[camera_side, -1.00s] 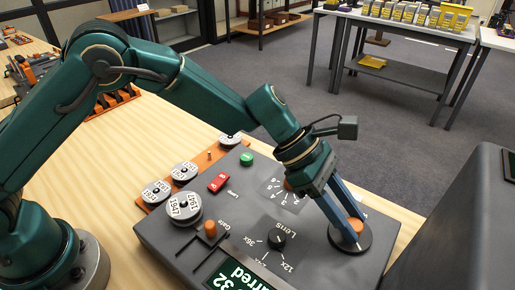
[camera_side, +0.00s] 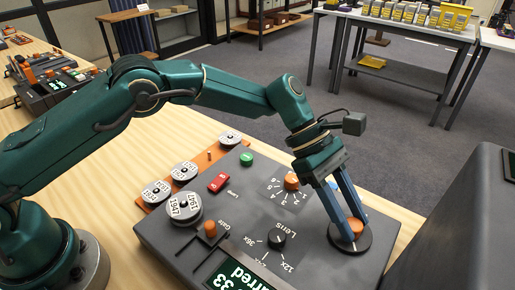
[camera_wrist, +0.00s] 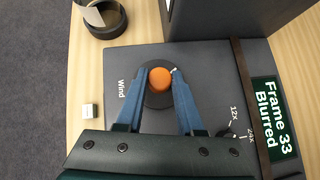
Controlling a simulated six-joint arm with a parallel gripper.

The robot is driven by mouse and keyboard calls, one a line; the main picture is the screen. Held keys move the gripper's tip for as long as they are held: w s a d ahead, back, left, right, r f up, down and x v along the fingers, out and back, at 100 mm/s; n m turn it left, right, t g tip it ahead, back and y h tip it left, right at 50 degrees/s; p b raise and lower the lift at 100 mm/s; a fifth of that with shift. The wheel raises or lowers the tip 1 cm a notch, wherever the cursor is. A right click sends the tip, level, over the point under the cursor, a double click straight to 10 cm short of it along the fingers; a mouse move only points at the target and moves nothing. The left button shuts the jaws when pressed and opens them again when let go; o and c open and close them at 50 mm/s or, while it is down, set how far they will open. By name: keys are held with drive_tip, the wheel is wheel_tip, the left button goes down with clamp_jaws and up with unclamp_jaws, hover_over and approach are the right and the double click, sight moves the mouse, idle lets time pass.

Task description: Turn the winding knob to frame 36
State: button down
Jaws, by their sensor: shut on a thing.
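The winding knob, an orange cap on a black round base (camera_side: 341,241), stands at the right corner of the grey console (camera_side: 170,235). My gripper (camera_side: 352,226) reaches down to it with blue fingers shut on the orange cap. In the wrist view the orange knob (camera_wrist: 160,78) sits between the fingertips (camera_wrist: 160,85), beside the label "Wind". The green display (camera_wrist: 276,118) reads "Frame 33 Blurred" in the wrist view; in the side view only part of it (camera_side: 240,272) shows.
A dark grey box (camera_side: 470,225) stands at right.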

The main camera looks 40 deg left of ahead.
drive_tip(key=shift+r, duration=0.1)
drive_tip(key=c, duration=0.5)
unclamp_jaws()
drive_tip(key=shift+c, duration=0.2)
drive_tip(key=shift+v, duration=2.55)
